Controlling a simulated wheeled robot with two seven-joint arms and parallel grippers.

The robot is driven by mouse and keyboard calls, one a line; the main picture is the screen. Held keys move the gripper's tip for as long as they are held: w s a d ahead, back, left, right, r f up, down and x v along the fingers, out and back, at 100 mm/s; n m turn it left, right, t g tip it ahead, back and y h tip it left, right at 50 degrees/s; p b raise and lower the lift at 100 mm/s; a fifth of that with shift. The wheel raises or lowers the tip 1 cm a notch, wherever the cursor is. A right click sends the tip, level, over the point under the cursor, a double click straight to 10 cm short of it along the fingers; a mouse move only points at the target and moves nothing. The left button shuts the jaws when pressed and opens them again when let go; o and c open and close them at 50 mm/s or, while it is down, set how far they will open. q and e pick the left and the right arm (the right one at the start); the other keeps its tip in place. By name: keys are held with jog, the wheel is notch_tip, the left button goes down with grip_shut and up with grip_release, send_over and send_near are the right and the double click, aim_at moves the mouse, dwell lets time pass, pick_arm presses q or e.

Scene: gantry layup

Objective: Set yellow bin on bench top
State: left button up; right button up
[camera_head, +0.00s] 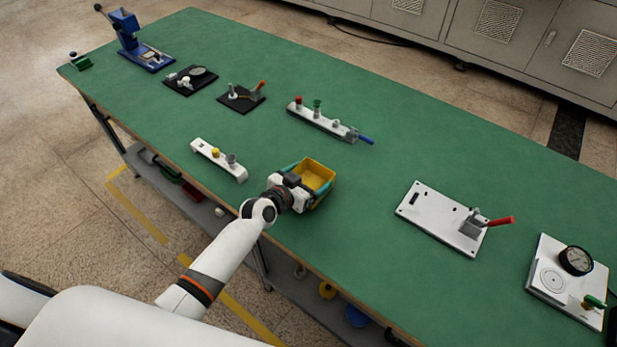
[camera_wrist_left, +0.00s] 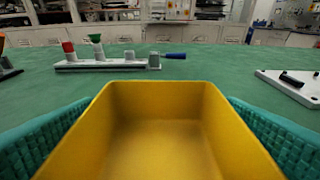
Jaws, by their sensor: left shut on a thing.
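The yellow bin (camera_head: 317,174) is at the near side of the green bench top (camera_head: 370,165), in the middle of the head view. It looks empty and upright. My left gripper (camera_head: 303,180) is shut on the bin, with its teal fingers along two opposite sides. In the left wrist view the bin (camera_wrist_left: 160,130) fills the lower middle between the teal fingers. Its underside is hidden, so I cannot tell whether it touches the bench or hangs just above it. My right gripper is not in view.
A white plate with a red-handled clamp (camera_head: 445,220) and a gauge plate (camera_head: 567,280) stand at right. Bench around the bin is clear.

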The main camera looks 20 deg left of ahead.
pick_arm(q)
jog(key=o, duration=0.7)
jog(key=shift+f, duration=0.1)
jog(key=shift+o, duration=0.2)
jog(key=shift+r, duration=0.2)
jog(key=shift+s+a, duration=0.1)
jog(key=shift+s, duration=0.25)
jog(key=v, duration=1.1)
jog(key=shift+s+r, duration=0.15)
